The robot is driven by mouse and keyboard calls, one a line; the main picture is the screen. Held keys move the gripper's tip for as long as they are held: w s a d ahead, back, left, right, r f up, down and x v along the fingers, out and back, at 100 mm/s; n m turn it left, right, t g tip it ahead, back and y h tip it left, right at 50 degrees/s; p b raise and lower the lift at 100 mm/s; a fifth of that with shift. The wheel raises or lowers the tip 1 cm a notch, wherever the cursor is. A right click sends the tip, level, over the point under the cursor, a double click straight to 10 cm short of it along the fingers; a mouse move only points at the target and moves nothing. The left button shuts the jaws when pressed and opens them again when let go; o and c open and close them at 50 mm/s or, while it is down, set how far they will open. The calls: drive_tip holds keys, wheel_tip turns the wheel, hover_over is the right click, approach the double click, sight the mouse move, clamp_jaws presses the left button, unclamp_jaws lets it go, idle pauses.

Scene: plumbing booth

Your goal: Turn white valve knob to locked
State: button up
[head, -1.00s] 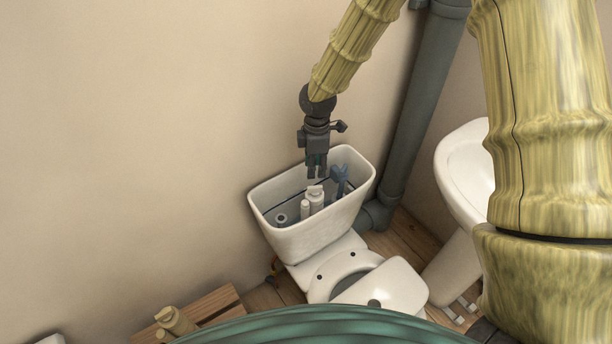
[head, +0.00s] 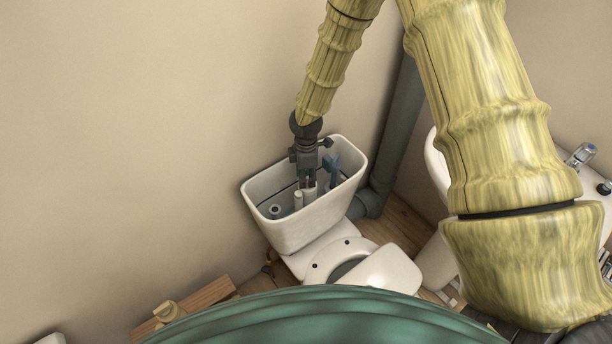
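The white valve (head: 309,195) stands upright inside the open toilet cistern, with a thinner white tube (head: 298,200) just left of it. My gripper (head: 308,184) points down into the cistern at the top of the valve. Its fingers cover the knob, so the knob itself and its setting are hidden. I cannot tell whether the fingers are closed on it or only around it.
The white cistern (head: 306,226) has raised walls around the gripper. A blue-grey part (head: 331,168) stands close on the right inside it. A thick grey pipe (head: 392,150) rises behind, and a sink (head: 436,190) stands to the right. The wall at left is bare.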

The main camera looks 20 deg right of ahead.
drive_tip(key=shift+f, duration=0.3)
drive_tip(key=shift+s, duration=0.1)
clamp_jaws()
drive_tip(key=m, duration=0.4)
drive_tip(key=shift+m, duration=0.4)
drive_tip(key=m, duration=0.4)
drive_tip(key=shift+d+f+m, duration=0.1)
drive_tip(key=shift+m, duration=0.2)
idle(0.4)
unclamp_jaws()
